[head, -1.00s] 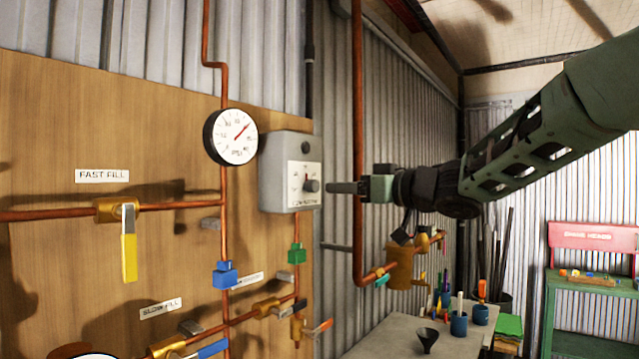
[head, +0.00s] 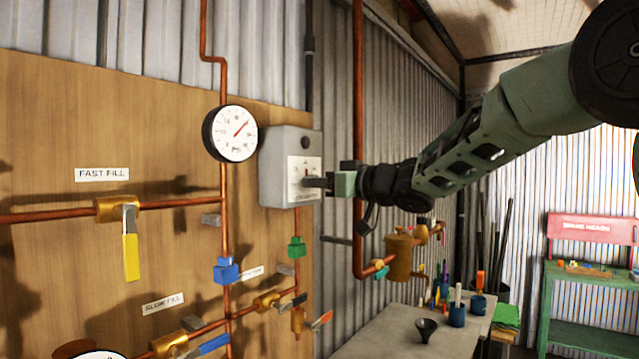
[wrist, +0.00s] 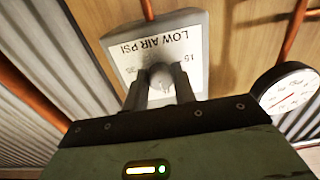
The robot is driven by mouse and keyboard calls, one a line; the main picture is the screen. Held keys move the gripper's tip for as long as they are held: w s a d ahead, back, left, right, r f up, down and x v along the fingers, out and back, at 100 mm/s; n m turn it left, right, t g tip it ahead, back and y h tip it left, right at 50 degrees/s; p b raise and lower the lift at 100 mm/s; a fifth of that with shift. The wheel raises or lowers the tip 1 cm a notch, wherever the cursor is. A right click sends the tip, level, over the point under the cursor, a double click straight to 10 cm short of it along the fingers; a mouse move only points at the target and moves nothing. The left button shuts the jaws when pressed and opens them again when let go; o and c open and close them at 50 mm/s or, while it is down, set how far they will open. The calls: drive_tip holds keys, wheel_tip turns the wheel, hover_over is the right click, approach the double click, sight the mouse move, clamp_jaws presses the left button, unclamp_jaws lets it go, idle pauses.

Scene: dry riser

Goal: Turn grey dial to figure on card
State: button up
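The grey dial (wrist: 160,75) sits on a white plate lettered LOW AIR PSI (wrist: 188,45), upside down in the wrist view. The plate is on the front of a grey box (head: 273,168) on the wall; in the head view my fingers cover most of the dial. My gripper (head: 309,183) points at the plate from the right. In the wrist view its fingers (wrist: 161,88) are apart, one on each side of the dial. I cannot tell whether they touch it. The dial's pointer and most plate figures are hidden. I cannot make out a separate card.
A round pressure gauge (head: 231,133) hangs left of the box. A vertical copper pipe (head: 358,100) runs close to my wrist. Several valves sit below, including a green one (head: 296,248). A bench (head: 385,335) with a funnel (head: 427,328) stands lower right.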

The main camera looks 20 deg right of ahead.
idle(0.3)
drive_tip(key=shift+n+b, duration=5.4)
drive_tip(key=shift+n, duration=4.5)
drive_tip(key=o, duration=1)
drive_tip(key=shift+r, duration=0.1)
